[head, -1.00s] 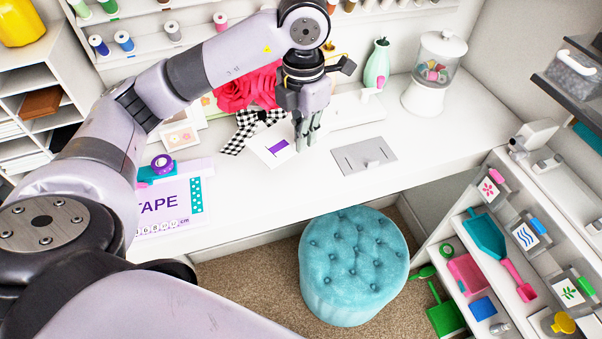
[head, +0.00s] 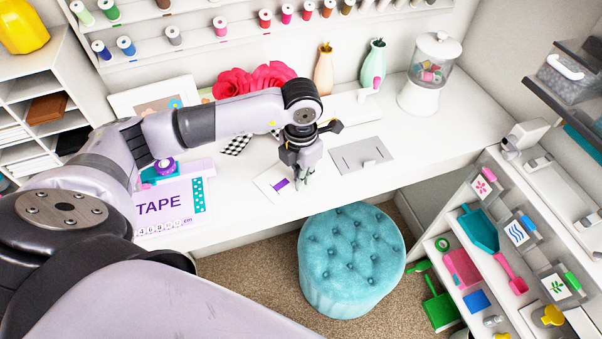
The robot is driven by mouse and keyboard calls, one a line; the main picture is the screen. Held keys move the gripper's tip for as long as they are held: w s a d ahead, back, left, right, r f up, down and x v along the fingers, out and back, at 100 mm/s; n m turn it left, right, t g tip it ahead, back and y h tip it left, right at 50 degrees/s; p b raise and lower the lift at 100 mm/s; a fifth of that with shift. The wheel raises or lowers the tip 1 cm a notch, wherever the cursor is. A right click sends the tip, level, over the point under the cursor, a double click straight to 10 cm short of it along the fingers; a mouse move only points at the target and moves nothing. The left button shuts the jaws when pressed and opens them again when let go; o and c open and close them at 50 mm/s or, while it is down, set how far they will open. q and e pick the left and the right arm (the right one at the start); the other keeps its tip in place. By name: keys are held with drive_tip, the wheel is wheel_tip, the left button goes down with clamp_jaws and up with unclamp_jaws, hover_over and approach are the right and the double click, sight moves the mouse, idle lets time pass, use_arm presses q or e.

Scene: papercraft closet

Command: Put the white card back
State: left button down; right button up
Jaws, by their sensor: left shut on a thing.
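The white card (head: 268,176) with a purple mark lies flat or nearly flat over the front part of the white desk, left of the grey plate. My left gripper (head: 301,183) points down at the card's right side and is shut on it. The fingers hide that edge of the card, and I cannot tell whether the card touches the desk. My right gripper is not in view.
A grey plate (head: 362,154) with a small knob lies right of the card. The TAPE box (head: 172,203) is at the desk's left. A teal stool (head: 351,262) stands below the front edge. An open shelf unit (head: 447,228) with tools is at the right.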

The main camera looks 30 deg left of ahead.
use_arm(q)
drive_tip(key=shift+f, duration=0.2)
drive_tip(key=c, duration=1.8)
unclamp_jaws()
drive_tip(key=shift+r, duration=0.1)
drive_tip(key=shift+r, duration=0.1)
drive_tip(key=shift+r, duration=0.2)
wheel_tip(320, 180, up, 12)
drive_tip(key=b, duration=0.2)
drive_tip(key=shift+f+b, duration=0.15)
drive_tip(key=shift+b, duration=0.2)
